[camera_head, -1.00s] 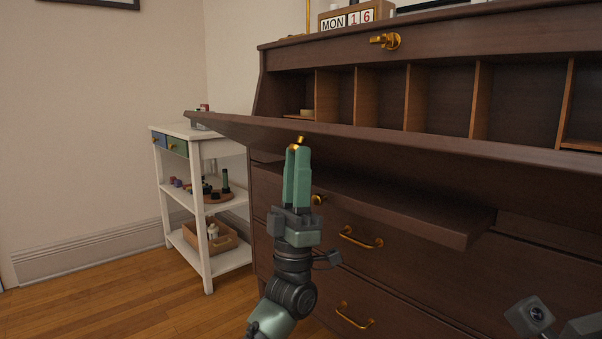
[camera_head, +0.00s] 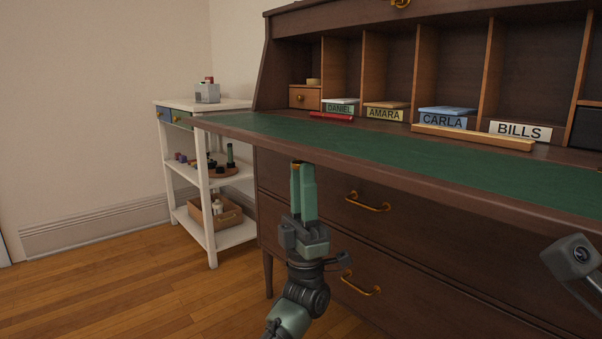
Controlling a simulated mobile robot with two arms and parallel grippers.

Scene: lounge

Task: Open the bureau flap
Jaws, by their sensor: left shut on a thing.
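The brown wooden bureau (camera_head: 283,63) stands at the right. Its flap (camera_head: 400,165) is lowered and looks about level, with its green writing surface facing up. My left gripper (camera_head: 303,166) is at the flap's front edge, its fingers pointing up and shut on the flap's small brass knob, which is mostly hidden by the fingertips. A grey part of my right arm shows at the right edge, but its gripper fingers are out of view.
Behind the flap are pigeonholes with labelled letters, a red object (camera_head: 331,116) and a wooden strip (camera_head: 472,137). Drawers with brass handles (camera_head: 367,202) lie below. A white shelf cart (camera_head: 205,190) stands left of the bureau. Wooden floor at left is clear.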

